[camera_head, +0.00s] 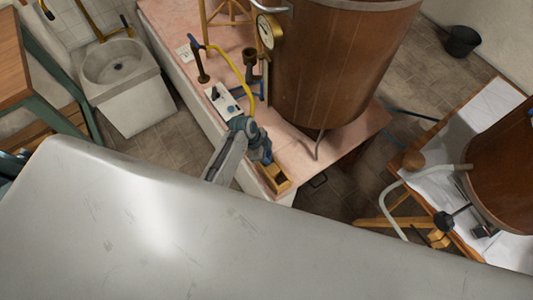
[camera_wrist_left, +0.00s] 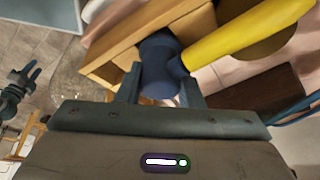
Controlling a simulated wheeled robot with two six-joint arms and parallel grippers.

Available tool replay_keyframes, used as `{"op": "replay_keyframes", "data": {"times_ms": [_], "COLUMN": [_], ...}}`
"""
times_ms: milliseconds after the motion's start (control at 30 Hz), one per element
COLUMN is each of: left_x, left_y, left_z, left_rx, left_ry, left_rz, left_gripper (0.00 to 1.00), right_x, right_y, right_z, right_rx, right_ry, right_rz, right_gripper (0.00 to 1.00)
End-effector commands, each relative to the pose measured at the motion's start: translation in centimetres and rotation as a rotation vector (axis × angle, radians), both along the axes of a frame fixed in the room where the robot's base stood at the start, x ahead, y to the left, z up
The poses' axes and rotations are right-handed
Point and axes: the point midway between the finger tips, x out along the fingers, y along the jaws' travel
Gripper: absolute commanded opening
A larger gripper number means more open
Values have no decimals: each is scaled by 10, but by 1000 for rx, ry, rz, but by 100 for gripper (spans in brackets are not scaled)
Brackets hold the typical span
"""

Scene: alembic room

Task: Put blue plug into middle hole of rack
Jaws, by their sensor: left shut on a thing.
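My left gripper (camera_head: 266,156) reaches over the pink-topped bench and is shut on the blue plug. In the left wrist view the dark blue plug (camera_wrist_left: 160,62) sits between the two fingers of the left gripper (camera_wrist_left: 160,88). A yellow hose (camera_wrist_left: 245,35) appears to run from the plug toward the upper right. The wooden rack (camera_head: 281,186) stands on the bench corner just below the gripper; its wall (camera_wrist_left: 105,68) shows behind the plug in the wrist view. The gripper and plug hide part of the rack. I cannot tell whether the plug is inside a hole.
A white box (camera_head: 222,101) and dark fittings are behind the gripper. A grey metal surface (camera_head: 190,235) fills the foreground. A sink (camera_head: 112,65) is at the left.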

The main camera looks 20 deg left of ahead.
Motion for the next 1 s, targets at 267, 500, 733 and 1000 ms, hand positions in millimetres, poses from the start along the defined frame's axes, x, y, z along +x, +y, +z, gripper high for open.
{"op": "replay_keyframes", "data": {"times_ms": [267,500,733,1000], "left_x": [0,0,0,0], "left_y": [0,0,0,0], "left_z": [0,-2,-4,-4], "left_rx": [0,0,0,0], "left_ry": [0,0,0,0], "left_rz": [0,0,0,0], "left_gripper": [6,6,6,59], "right_x": [0,0,0,0], "right_y": [-1,-2,-2,-2], "right_z": [0,-1,-2,-2], "right_rx": [-1,-2,-2,-2], "right_ry": [0,0,0,0], "right_rz": [0,1,1,1], "right_gripper": [36,36,36,36]}}
